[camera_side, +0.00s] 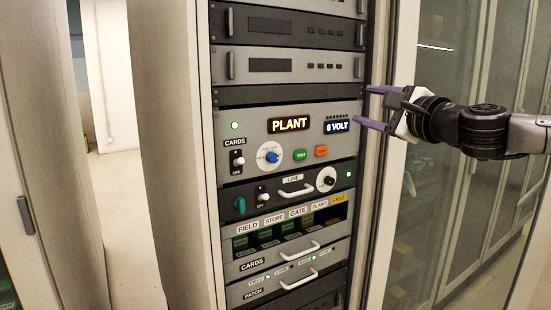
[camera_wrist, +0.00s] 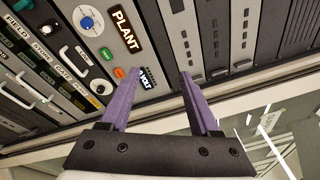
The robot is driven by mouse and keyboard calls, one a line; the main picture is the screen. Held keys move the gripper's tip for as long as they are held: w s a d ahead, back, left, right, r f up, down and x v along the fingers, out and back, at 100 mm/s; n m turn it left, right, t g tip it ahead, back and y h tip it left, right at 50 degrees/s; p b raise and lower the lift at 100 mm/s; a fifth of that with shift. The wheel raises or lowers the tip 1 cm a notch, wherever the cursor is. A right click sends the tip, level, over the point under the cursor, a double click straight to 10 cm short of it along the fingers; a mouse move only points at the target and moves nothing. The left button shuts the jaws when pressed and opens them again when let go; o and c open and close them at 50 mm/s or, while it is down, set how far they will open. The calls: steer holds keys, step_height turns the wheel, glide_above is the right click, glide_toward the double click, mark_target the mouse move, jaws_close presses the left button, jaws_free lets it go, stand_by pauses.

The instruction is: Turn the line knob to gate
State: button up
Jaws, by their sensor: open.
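A blue knob (camera_side: 272,157) sits on a white dial on the grey panel whose lit display (camera_side: 290,124) reads PLANT. Small marks ring the dial, too small to read. The blue knob also shows in the wrist view (camera_wrist: 87,22). A black knob (camera_side: 327,180) on a white dial sits on the panel below, right of a LINE label (camera_side: 293,178). It also shows in the wrist view (camera_wrist: 100,87). My gripper (camera_side: 362,106) is open and empty, its purple fingers at the rack's right edge, right of both knobs. The fingers (camera_wrist: 161,74) show apart in the wrist view.
Green (camera_side: 300,155) and orange (camera_side: 321,151) buttons sit right of the blue knob. A CARDS toggle (camera_side: 238,161) is left of it. Handles (camera_side: 296,190) stick out on the lower drawers, and several cards fill slots below. Open space lies before the rack; a glass door (camera_side: 425,220) is at right.

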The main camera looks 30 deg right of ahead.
steer(key=w+a+f+m+g+h, duration=0.2)
steer(key=w+a+f+m, duration=0.1)
steer(key=w+f+m, duration=0.25)
steer(key=n+g+y, duration=0.1)
steer(key=y, duration=0.1)
glide_toward(274, 157)
steer(key=x, duration=0.8)
steer(key=shift+w+f, duration=0.1)
steer(key=shift+w, duration=0.25)
jaws_close()
